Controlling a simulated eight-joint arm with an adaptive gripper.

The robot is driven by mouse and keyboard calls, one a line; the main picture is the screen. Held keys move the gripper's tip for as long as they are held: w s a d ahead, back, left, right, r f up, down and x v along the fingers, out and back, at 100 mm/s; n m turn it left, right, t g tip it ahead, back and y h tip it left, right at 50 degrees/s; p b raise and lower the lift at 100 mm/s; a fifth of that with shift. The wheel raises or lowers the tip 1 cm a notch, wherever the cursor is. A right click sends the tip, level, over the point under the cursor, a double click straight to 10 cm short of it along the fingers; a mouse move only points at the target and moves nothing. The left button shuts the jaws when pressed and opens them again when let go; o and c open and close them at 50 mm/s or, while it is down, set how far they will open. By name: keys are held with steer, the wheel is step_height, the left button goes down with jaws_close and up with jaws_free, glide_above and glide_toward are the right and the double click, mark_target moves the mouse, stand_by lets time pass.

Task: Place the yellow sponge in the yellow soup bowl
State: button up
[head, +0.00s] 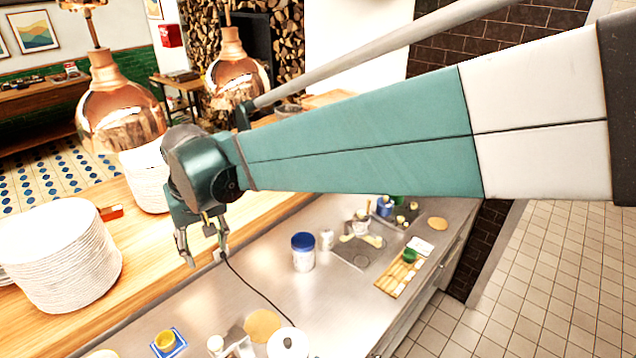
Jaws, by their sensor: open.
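My gripper (206,256) is open and empty, pointing down above the near edge of the wooden ledge, left of the steel counter. A small round yellow vessel (165,341) sits on a blue-edged square at the bottom left of the counter; it looks like the yellow soup bowl, but it is too small to be sure. My gripper is apart from it, farther back. I cannot make out the yellow sponge for certain. Pale yellow pieces (373,240) lie by a small cup near the sink area, too small to identify.
Stacks of white plates (62,258) stand on the wooden ledge at left. Copper lamps (118,105) hang above it. A blue-lidded tub (303,252) and a slatted wooden board (401,280) stand on the counter. A dark cable crosses it.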

steer(key=s+d+r+m+t, duration=0.1)
steer(key=d+r, duration=0.1)
steer(key=d, duration=1.1)
steer(key=s+d+r+m+t, duration=0.1)
steer(key=d+r+m, duration=0.1)
steer(key=d, duration=1.1)
steer(key=s+d+f+m+t, duration=0.1)
steer(key=s+d, duration=0.4)
steer(key=d, duration=0.5)
steer(key=s+d+f+m+t+h, duration=0.1)
steer(key=s+d+f+t, duration=0.1)
steer(key=s+d, duration=0.4)
steer(key=d+f, duration=0.1)
steer(key=d, duration=0.2)
steer(key=shift+s+d+m+h, duration=0.25)
steer(key=shift+d+m+h, duration=0.05)
steer(key=shift+d+m, duration=0.1)
steer(key=shift+f, duration=0.1)
step_height(320, 180, down, 8)
steer(key=b, duration=0.8)
steer(key=shift+f+b, duration=0.2)
steer(key=shift+b, duration=0.1)
steer(key=shift+c, duration=0.2)
